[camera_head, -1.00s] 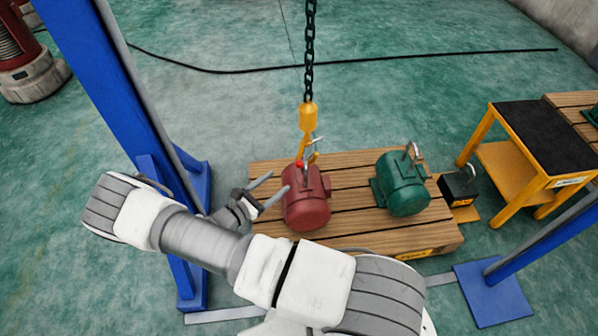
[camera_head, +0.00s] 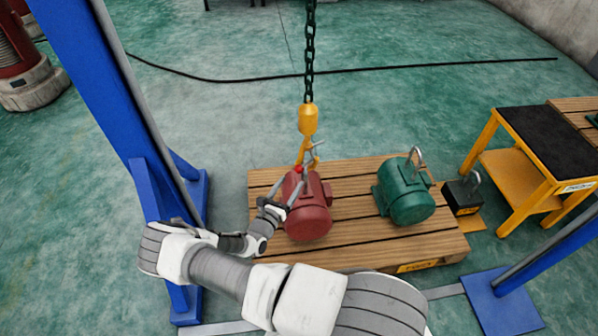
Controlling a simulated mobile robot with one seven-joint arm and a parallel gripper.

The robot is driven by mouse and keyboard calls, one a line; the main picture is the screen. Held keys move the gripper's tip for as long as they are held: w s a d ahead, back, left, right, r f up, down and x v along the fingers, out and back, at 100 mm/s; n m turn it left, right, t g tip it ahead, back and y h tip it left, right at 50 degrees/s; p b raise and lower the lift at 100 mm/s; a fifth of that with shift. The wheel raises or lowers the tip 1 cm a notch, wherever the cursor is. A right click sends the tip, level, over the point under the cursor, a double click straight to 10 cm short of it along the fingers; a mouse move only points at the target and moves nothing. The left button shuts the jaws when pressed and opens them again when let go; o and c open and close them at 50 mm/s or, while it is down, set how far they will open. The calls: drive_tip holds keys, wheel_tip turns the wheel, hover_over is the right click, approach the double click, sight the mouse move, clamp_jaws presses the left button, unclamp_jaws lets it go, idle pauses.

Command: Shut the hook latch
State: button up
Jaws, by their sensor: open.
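The yellow hoist hook (camera_head: 308,122) hangs on a dark chain just above a red motor (camera_head: 309,215). A thin grey latch piece (camera_head: 316,147) sticks out at the hook's right side. It looks swung out from the hook, but it is too small to be sure. My gripper (camera_head: 293,181) is open, with its fingers over the red motor's top left, just below the hook's lower end. I see nothing between the fingers. The fingers partly hide the motor's lifting eye, and I cannot tell whether they touch anything.
The red motor stands on a wooden pallet (camera_head: 352,232). A green motor (camera_head: 405,190) with a grey lifting eye stands to its right. A black block (camera_head: 461,197) and a yellow stand (camera_head: 528,160) are further right. A blue post (camera_head: 110,90) rises left of my arm.

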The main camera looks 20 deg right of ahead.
sight(297, 172)
drive_tip(key=b+x, duration=0.1)
drive_tip(key=x, duration=0.6)
drive_tip(key=shift+w+d+b, duration=0.25)
drive_tip(key=shift+b, duration=0.05)
clamp_jaws()
drive_tip(key=shift+r, duration=0.1)
idle(0.9)
